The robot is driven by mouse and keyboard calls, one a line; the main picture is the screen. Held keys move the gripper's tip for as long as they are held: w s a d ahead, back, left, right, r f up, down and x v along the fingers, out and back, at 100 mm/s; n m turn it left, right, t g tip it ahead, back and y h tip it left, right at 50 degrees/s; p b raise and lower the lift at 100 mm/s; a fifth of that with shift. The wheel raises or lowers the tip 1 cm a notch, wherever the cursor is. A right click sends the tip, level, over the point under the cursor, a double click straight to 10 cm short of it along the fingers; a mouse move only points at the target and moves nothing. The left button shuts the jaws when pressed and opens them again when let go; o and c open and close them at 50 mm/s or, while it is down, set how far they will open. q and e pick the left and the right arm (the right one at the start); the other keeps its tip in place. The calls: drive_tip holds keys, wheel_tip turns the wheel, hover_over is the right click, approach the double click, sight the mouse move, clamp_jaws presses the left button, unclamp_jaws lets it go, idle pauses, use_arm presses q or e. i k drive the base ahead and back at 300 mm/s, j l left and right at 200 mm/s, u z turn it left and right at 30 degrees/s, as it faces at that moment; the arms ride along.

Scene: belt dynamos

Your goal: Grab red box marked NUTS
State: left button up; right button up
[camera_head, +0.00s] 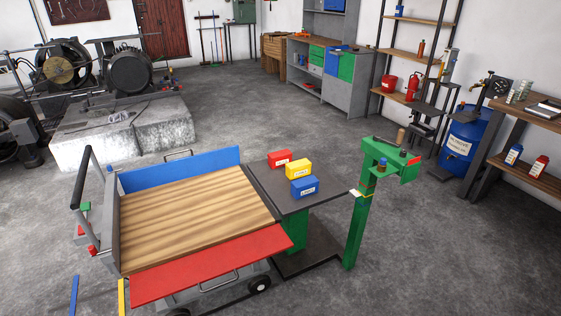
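Three small boxes stand on a dark square table top with a green pedestal (262,182) in the middle of the head view. The red box (279,157) is at the back left of the three. The yellow box (298,168) is to its right and a little nearer. The blue box (304,187) is nearest. Each has a white label on its front, too small to read, so I cannot confirm which says NUTS. Neither of my grippers is in view.
A cart with a wooden deck (190,215), blue back board and red front board stands against the table's left side. A green post (361,205) stands to the right. A blue barrel (460,145) and shelves are at the right. Grey floor (270,110) behind the table is clear.

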sight(276, 159)
drive_tip(key=i+l+u, duration=0.45)
drive_tip(key=i+l, duration=1.2)
drive_tip(key=i+l+u, duration=0.1)
drive_tip(key=i+l, duration=0.15)
drive_tip(key=i, duration=0.25)
drive_tip(key=i+l, duration=0.3)
drive_tip(key=i, duration=0.2)
drive_tip(key=j+u, duration=0.05)
